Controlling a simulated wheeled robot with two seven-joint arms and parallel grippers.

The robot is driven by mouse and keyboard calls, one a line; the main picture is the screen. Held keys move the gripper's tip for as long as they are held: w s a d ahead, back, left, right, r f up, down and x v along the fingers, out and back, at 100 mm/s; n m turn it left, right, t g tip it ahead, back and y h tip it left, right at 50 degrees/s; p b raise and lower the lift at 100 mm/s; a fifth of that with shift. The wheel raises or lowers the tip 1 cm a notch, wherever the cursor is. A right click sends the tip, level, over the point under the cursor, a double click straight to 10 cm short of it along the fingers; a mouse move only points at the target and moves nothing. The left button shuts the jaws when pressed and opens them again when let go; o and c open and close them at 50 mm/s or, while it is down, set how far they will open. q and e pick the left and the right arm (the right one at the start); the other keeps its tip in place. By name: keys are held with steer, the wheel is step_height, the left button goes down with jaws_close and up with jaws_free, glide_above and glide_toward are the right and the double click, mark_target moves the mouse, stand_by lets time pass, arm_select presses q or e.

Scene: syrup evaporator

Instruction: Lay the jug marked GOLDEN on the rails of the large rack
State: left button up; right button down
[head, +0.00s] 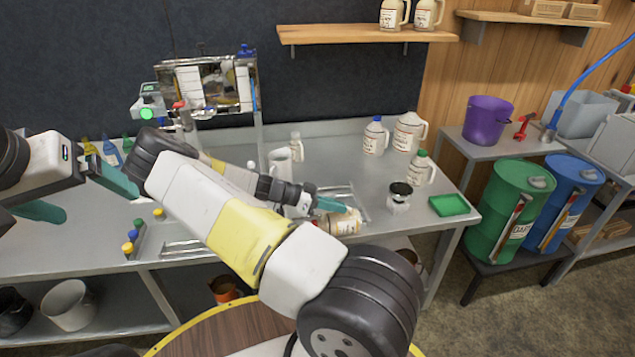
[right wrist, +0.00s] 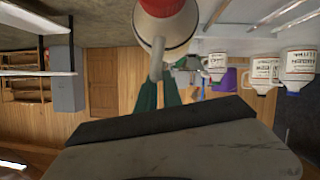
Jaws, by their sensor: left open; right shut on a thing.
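My right gripper (head: 338,205) is shut on a cream jug (head: 346,222) with a label. The jug lies tilted on its side at the front part of the bench, close to the metal rails of a rack (head: 362,203). My arm and gripper hide part of both, so I cannot tell whether the jug touches the rails. My left gripper (head: 76,194) is open and empty at the far left.
A smaller rack (head: 185,247) lies at the bench front. Jugs with blue (head: 375,137) and green caps (head: 420,168) stand at the right, near a dark-topped jar (head: 399,195) and a green tray (head: 449,205).

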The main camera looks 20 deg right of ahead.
mark_target(334, 217)
steer(key=shift+a+f, duration=0.1)
steer(key=shift+f, duration=2.1)
steer(key=shift+s, duration=0.1)
steer(key=c, duration=1.4)
jaws_free()
steer(key=shift+s+f, duration=0.1)
steer(key=c, duration=0.6)
steer(key=shift+v, duration=4.25)
